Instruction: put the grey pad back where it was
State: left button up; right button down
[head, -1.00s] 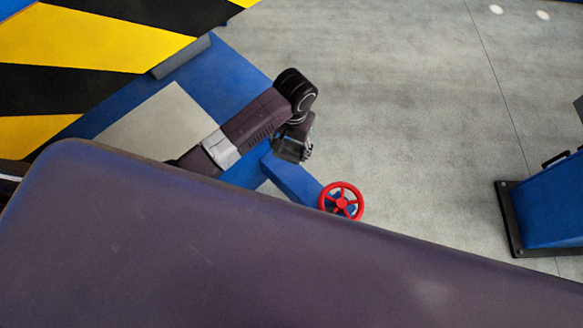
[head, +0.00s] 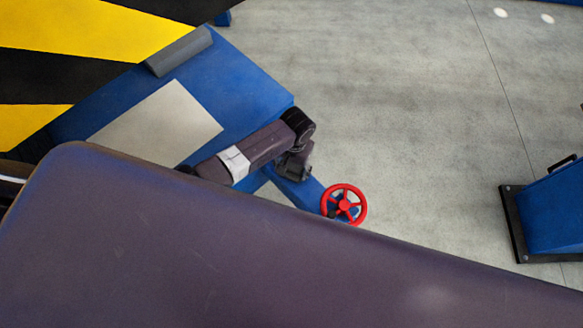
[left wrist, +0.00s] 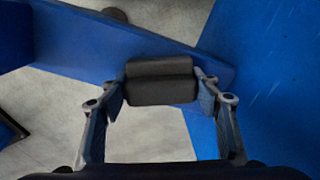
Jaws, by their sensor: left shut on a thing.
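My left gripper (head: 293,172) is above the blue beam, near the red handwheel, in the head view. In the left wrist view its two fingers (left wrist: 160,92) stand on either side of a dark grey block with a ridge across it, which I take to be the grey pad (left wrist: 160,82). The gripper is shut on it. The pad cannot be made out in the head view. Its gap from the blue surface below is unclear. My right gripper is not in view.
A red handwheel (head: 344,188) sits at the blue beam's end. A blue top (head: 235,85) carries a pale panel (head: 165,120) and a grey bar (head: 180,51) beside black-and-yellow stripes. A blue stand (head: 555,215) is at right. The grey floor between is clear.

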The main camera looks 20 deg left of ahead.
aim_at(293, 167)
pick_arm(q)
jog(key=o, duration=1.3)
jog(key=shift+f, duration=0.1)
jog(key=shift+o, duration=0.2)
jog(key=shift+r, duration=0.6)
jog(key=r, duration=0.3)
jog(key=r+p, duration=0.1)
jog(key=r, duration=0.3)
jog(key=r+p, duration=0.1)
jog(key=r, duration=0.3)
jog(key=shift+d, duration=0.3)
